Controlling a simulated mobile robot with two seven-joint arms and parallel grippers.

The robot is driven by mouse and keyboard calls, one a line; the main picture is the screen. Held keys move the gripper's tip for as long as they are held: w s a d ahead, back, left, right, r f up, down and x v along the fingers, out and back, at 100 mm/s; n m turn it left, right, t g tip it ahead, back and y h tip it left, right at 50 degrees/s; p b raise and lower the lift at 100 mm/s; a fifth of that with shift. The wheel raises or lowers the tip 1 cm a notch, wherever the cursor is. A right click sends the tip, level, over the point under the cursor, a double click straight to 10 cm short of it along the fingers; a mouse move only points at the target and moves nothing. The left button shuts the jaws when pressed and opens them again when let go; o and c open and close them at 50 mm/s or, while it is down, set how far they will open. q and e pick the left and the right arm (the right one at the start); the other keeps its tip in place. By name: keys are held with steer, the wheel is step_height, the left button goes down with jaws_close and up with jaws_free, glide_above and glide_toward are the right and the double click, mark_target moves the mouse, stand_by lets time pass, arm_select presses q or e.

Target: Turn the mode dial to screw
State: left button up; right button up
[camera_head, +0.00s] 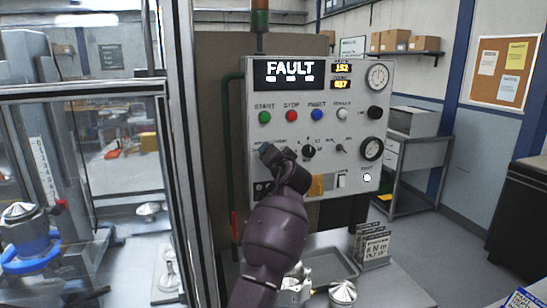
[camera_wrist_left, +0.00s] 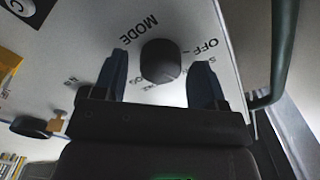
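The mode dial (camera_wrist_left: 161,60) is a dark round knob on the light panel, with "MODE" and "OFF" lettering beside it in the left wrist view. The smaller lettering around it is partly hidden and hard to read, so I cannot tell its setting. My left gripper (camera_head: 266,150) is at the lower left of the control panel (camera_head: 328,178) and hides the dial in the head view. Its two blue-black fingers are apart, one on each side of the dial, with visible gaps. I cannot tell how far the tips reach along the knob. My right gripper is not in view.
The panel's display (camera_head: 290,72) reads "FAULT". Below it are green (camera_head: 265,117), red (camera_head: 291,116) and blue (camera_head: 316,115) buttons. Another black knob (camera_head: 309,151) is right of my gripper. A green pipe (camera_head: 227,150) runs along the panel's left edge.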

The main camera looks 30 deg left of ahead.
arm_select(q)
steer(key=b+v, duration=0.2)
steer(key=v, duration=0.8)
steer(key=shift+s+d, duration=0.25)
steer(key=shift+s, duration=0.05)
stand_by(0.4)
steer(key=s+f+g+h, duration=0.1)
steer(key=s+f+h, duration=0.2)
steer(key=s+f, duration=0.65)
steer(key=s+f+g+h, duration=0.25)
steer(key=s+f, duration=0.35)
steer(key=f, duration=0.7)
steer(key=s+d+f+m+g+h, duration=0.15)
steer(key=s+d+f+h, duration=0.35)
steer(key=s, duration=0.7)
steer(key=s+d+f+n+g+h, duration=0.1)
steer(key=s+d+f+g+h, duration=0.35)
steer(key=s, duration=0.85)
steer(key=w+f+t, duration=0.4)
steer(key=f, duration=0.2)
steer(key=w+a+f+m+t+y, duration=0.1)
steer(key=w+f+t, duration=0.3)
steer(key=f, duration=0.3)
steer(key=shift+a+t+b, duration=0.3)
steer(key=shift+t+b, duration=0.1)
steer(key=shift+t, duration=0.35)
